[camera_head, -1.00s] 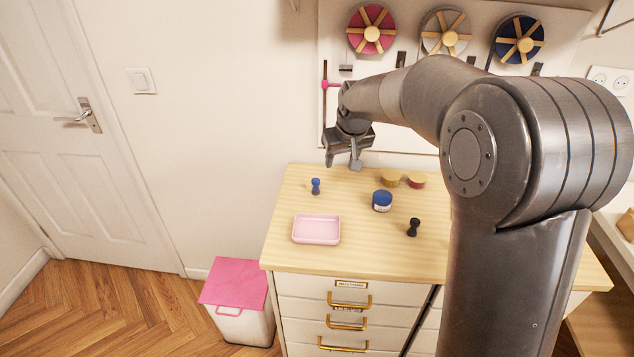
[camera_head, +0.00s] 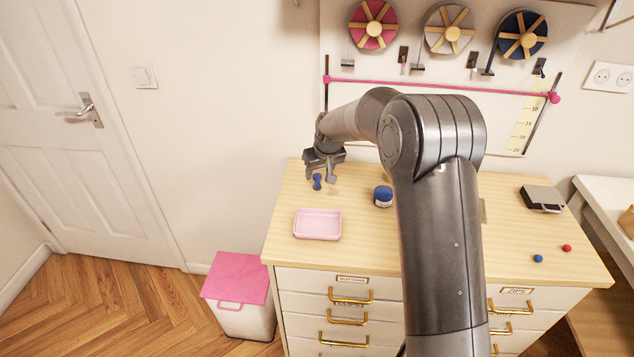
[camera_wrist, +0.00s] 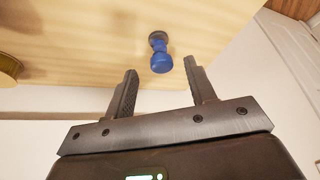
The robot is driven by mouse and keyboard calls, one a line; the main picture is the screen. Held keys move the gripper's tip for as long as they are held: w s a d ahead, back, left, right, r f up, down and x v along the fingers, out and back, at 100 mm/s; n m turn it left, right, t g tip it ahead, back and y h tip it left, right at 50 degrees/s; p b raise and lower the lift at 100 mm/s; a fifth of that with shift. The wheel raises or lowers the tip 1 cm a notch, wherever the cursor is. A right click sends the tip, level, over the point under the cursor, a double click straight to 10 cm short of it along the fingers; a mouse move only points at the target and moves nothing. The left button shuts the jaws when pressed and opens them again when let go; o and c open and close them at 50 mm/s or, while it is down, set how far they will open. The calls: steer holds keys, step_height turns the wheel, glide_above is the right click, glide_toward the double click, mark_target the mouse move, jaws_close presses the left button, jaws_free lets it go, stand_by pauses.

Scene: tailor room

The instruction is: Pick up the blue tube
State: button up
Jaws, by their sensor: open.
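The blue tube (camera_head: 317,182) is a small dumbbell-like piece on the wooden top at its back left, and seems to stand upright. My gripper (camera_head: 323,171) is just behind and above it, pointing down. In the wrist view the blue tube (camera_wrist: 160,60) shows near the top centre, with a dark far end. The two open fingers of my gripper (camera_wrist: 161,72) lie left and right of it there, with nothing between them and no clear contact.
A pink tray (camera_head: 317,235) lies in front of the tube. A dark blue jar (camera_head: 383,196) stands to its right. My arm hides the middle of the drawer cabinet top (camera_head: 276,238).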

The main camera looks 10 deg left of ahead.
mark_target(318, 176)
steer(key=x, duration=0.4)
steer(key=shift+a+f, duration=0.15)
steer(key=shift+f, duration=0.2)
steer(key=shift+c, duration=0.2)
steer(key=c, duration=1)
steer(key=shift+c, duration=0.2)
steer(key=shift+r, duration=0.1)
